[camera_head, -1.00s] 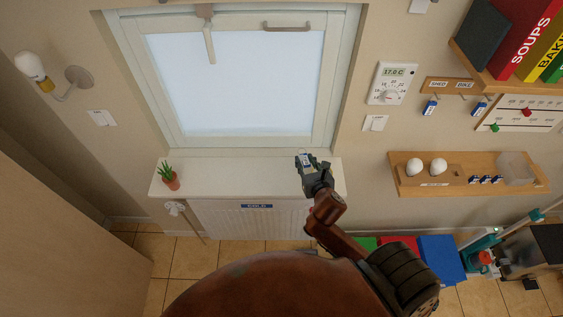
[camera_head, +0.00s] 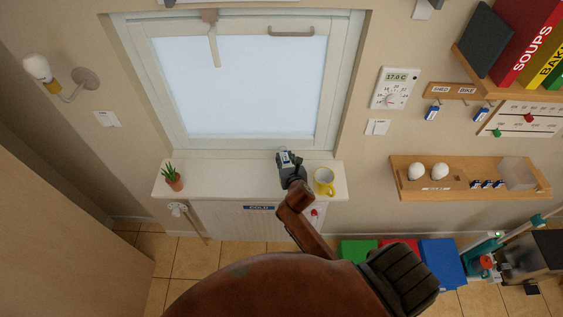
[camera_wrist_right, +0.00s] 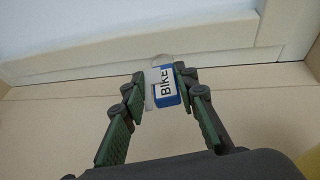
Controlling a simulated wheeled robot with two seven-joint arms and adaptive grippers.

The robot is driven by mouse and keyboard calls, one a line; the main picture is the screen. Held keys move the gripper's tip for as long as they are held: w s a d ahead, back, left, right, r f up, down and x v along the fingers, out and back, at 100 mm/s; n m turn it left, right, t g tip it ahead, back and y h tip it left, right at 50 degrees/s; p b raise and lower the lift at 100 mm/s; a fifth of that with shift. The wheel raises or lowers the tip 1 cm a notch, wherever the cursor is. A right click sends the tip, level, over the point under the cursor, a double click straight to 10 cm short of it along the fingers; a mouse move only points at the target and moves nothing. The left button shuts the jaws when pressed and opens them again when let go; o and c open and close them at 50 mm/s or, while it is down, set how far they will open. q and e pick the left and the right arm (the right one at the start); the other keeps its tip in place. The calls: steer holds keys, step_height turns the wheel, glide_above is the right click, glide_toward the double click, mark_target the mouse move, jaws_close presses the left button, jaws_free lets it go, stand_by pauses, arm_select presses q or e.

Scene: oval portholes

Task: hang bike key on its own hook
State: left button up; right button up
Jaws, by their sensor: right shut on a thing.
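My right gripper (camera_head: 287,164) is over the windowsill, left of the yellow mug. It is shut on the bike key (camera_wrist_right: 166,93), whose blue-edged white tag reads BIKE in the right wrist view; the tag sits between the fingertips. The hook board (camera_head: 454,91) is on the wall right of the window, with SHED and BIKE labels. A blue-and-white tag (camera_head: 432,113) hangs below SHED. Another blue-and-white tag (camera_head: 481,115) hangs below BIKE; its writing is too small to read. My left gripper is not in view.
The sill (camera_head: 228,178) holds a potted plant (camera_head: 173,182) and a yellow mug (camera_head: 324,181). A thermostat (camera_head: 395,88) is left of the hook board. A book shelf is above it, and a wooden shelf (camera_head: 408,188) with eggs and small blue tags is below.

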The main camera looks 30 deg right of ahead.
steer(key=shift+w+a+f, duration=0.25)
steer(key=shift+w+f, duration=0.65)
steer(key=shift+f, duration=0.1)
steer(key=shift+w+f, duration=0.25)
steer(key=shift+f, duration=0.95)
steer(key=shift+a+f, duration=0.1)
steer(key=shift+f, duration=0.35)
steer(key=shift+f, duration=0.15)
steer(key=o, duration=1.2)
steer(key=shift+c, duration=0.2)
steer(key=shift+f, duration=0.1)
